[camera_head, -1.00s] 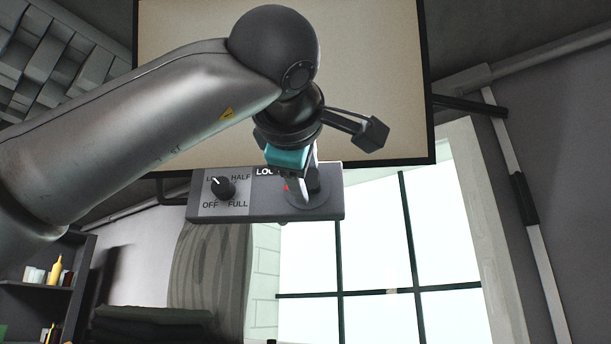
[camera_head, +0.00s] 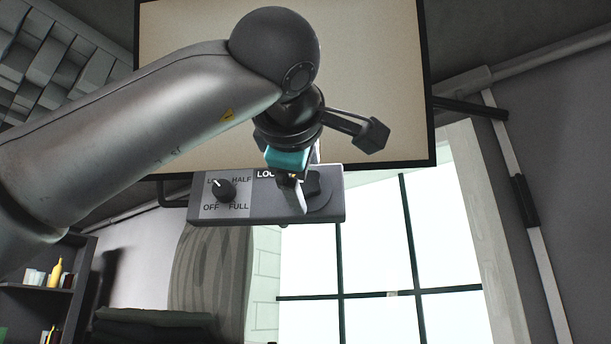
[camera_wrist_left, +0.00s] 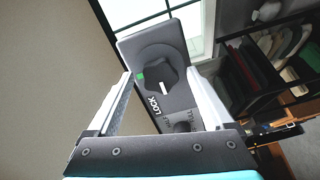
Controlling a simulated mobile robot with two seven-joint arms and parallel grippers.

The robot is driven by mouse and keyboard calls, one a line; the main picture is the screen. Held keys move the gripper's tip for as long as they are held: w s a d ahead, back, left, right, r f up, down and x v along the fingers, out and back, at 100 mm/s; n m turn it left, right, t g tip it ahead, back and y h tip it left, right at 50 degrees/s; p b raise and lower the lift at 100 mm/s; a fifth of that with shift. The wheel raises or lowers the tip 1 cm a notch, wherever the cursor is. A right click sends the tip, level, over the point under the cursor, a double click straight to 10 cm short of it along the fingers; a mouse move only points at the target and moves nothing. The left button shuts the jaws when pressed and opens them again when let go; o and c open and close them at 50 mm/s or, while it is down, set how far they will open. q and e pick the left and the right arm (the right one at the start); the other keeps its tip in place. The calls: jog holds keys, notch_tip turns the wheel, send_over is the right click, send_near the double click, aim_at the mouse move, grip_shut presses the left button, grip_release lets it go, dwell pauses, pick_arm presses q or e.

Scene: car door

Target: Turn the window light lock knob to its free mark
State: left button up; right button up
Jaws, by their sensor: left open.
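The window light lock knob (camera_head: 315,184) is a dark knob on the right half of a grey control box (camera_head: 240,216), partly hidden behind my left gripper (camera_head: 303,195) in the head view. In the left wrist view the knob (camera_wrist_left: 158,73) is lobed, with a white pointer line towards the LOCK lettering. A green mark (camera_wrist_left: 140,76) sits at its left side; no red mark shows now. My left gripper (camera_wrist_left: 160,76) is open, with one finger on each side of the knob. I cannot tell whether the fingers touch it. My right gripper is not in view.
A second knob (camera_head: 222,190) with LOW, HALF, FULL and OFF labels is on the left of the box. A large beige panel (camera_head: 370,80) hangs behind my arm, and a window (camera_head: 375,260) is below. A shelf (camera_head: 40,285) stands at lower left.

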pick_arm(q)
jog(key=s+a+b, duration=0.1)
jog(key=s+b, duration=0.1)
jog(key=s, duration=1.3)
jog(key=shift+a+b, duration=0.4)
